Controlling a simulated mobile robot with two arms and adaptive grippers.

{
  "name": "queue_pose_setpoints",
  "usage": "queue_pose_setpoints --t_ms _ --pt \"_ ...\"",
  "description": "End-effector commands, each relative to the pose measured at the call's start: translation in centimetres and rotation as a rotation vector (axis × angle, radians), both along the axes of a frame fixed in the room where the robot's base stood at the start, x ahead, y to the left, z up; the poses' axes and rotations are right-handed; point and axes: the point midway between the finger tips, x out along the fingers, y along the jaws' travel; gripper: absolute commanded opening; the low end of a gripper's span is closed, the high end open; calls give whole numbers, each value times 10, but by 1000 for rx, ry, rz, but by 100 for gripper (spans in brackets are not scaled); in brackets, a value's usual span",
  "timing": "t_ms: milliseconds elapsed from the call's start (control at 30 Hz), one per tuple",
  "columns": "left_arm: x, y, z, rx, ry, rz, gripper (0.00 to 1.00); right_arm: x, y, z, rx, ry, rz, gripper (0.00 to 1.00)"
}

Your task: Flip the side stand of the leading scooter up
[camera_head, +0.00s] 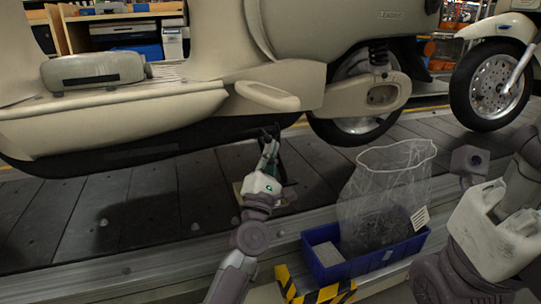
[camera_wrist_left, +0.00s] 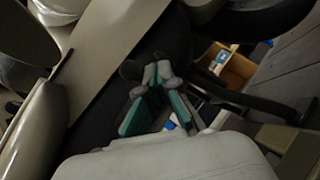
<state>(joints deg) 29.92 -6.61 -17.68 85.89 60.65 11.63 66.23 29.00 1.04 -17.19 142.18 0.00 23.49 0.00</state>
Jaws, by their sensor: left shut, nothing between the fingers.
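The leading scooter (camera_head: 110,120), cream with a dark underside, fills the upper left of the head view. Its rear wheel (camera_head: 352,125) stands on the slats. My left gripper (camera_head: 268,137) is below the footboard edge, with its tips up at the dark underside. It also shows in the left wrist view (camera_wrist_left: 157,70), with its tips together and nothing held. A dark bar, seemingly the side stand (camera_wrist_left: 255,101), slants down to the right of the fingers in that view. In the head view it is largely hidden behind the gripper. I cannot tell whether the tips touch it.
A second scooter's front wheel (camera_head: 490,85) is at the right. A blue bin (camera_head: 340,267) with a clear bag (camera_head: 385,190) stands at the conveyor's near edge, right of my left arm. Yellow-black striping (camera_head: 318,293) is in front. The slats (camera_head: 130,215) at left are clear.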

Motion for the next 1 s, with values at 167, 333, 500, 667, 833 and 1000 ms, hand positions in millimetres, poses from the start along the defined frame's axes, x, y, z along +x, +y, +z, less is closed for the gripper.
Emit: queue_pose_setpoints --t_ms 167,333,500,667,833,1000 --pt "0 -1 6 0 1 -1 0 4 0 -1 0 16 1 44" --pt "1 -1 7 1 1 0 0 5 0 -2 1 19 1 44" --pt "0 -1 7 1 0 1 0 5 0 -2 1 19 2 44" --pt "0 -1 7 1 0 1 0 6 0 -2 1 19 2 44" --pt "-7 0 1 1 1 1 0 6 -1 -2 1 19 0 44" --pt "-33 5 -16 2 3 0 0 5 0 -2 1 19 1 44"
